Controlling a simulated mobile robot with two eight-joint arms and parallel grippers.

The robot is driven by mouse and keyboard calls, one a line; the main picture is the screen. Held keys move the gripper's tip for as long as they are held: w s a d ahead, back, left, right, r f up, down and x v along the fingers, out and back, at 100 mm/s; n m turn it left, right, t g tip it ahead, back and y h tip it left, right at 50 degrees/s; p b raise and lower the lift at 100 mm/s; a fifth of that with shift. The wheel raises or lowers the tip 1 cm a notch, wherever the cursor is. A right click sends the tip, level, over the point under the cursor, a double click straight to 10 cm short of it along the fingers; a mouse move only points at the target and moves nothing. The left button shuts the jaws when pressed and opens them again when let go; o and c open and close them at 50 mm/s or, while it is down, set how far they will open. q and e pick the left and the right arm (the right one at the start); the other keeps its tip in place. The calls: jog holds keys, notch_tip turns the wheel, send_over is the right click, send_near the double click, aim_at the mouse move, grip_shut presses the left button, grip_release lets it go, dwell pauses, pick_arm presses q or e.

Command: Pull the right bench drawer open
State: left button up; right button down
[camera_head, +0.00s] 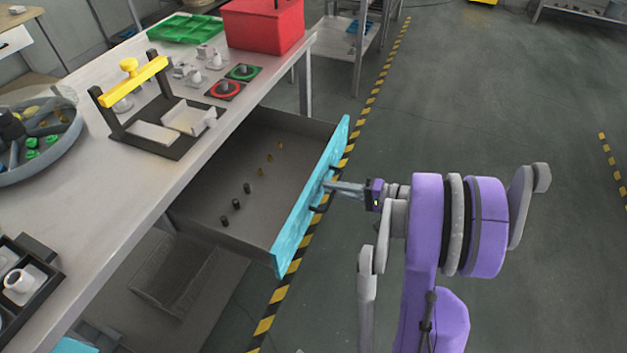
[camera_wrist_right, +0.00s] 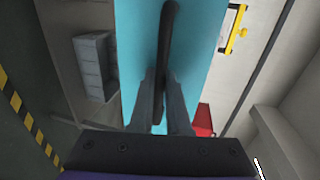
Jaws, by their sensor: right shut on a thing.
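The right bench drawer (camera_head: 312,200) has a bright blue front and stands well out from under the bench top in the head view. Its grey inside (camera_head: 250,170) is exposed, with several small dark and brass-coloured pieces on its floor. My right gripper (camera_head: 328,186) is at the outer side of the blue front, shut on the drawer's dark handle. In the right wrist view the dark bar handle (camera_wrist_right: 168,45) runs between the two fingers (camera_wrist_right: 160,105), against the blue front (camera_wrist_right: 135,50). My left gripper is not in view.
The bench top (camera_head: 75,185) carries a red box (camera_head: 262,28), a green tray (camera_head: 185,28), a yellow-handled fixture (camera_head: 135,80) and a round grey tank (camera_head: 35,165). A shelf unit (camera_head: 345,40) stands behind the drawer. Floor (camera_head: 480,110) to the right is clear beyond the striped line.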

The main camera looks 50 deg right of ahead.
jog(key=shift+f+v, duration=0.25)
jog(key=shift+v, duration=1)
jog(key=c, duration=1.2)
grip_release()
jog(key=shift+o, duration=0.2)
jog(key=shift+s+d, duration=0.1)
jog(key=p+v, duration=0.1)
jog(key=v, duration=0.9)
jog(key=shift+s+d, duration=0.15)
jog(key=shift+s, duration=0.15)
